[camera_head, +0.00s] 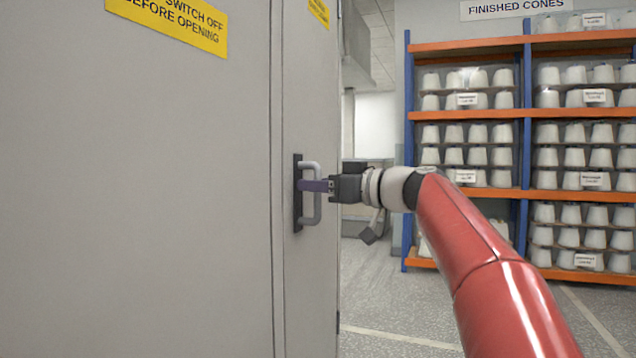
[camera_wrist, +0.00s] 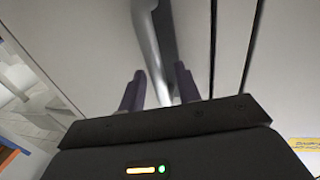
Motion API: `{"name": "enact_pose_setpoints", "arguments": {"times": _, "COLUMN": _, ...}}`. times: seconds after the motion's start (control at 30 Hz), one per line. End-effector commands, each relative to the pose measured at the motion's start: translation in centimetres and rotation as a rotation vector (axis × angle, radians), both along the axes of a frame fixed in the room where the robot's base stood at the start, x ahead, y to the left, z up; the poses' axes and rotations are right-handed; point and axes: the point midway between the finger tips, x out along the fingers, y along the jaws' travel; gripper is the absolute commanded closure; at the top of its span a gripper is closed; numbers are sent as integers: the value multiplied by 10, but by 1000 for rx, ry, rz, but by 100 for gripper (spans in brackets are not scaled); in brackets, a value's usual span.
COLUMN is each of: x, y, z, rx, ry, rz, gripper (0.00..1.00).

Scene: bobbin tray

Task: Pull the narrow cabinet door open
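The narrow cabinet door (camera_head: 309,290) is a grey panel between a vertical seam and the cabinet's right edge; it looks closed, flush with the wide panel. Its handle (camera_head: 317,209) is an upright grey bar on a dark backplate. My gripper (camera_head: 314,186) reaches in from the right at the middle of the handle. In the wrist view, the handle bar (camera_wrist: 149,45) runs between the two dark purple fingers (camera_wrist: 158,88). Contact cannot be made out.
A wide grey cabinet panel (camera_head: 140,200) with a yellow warning sign (camera_head: 172,22) fills the left. Blue and orange shelves (camera_head: 470,115) of white cones stand at the back right. Grey floor (camera_head: 395,295) is open right of the cabinet.

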Motion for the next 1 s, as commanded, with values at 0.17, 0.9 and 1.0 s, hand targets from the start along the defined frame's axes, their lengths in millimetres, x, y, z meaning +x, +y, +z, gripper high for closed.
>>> {"name": "enact_pose_setpoints", "arguments": {"times": 0.17, "x": 1, "y": 1, "z": 0, "rx": 0, "ry": 0, "rz": -1, "gripper": 67}}
{"name": "enact_pose_setpoints", "arguments": {"times": 0.9, "x": 1, "y": -1, "z": 0, "rx": 0, "ry": 0, "rz": 10, "gripper": 100}}
{"name": "enact_pose_setpoints", "arguments": {"times": 1.0, "x": 1, "y": -4, "z": 1, "rx": 0, "ry": 1, "rz": 33, "gripper": 100}}
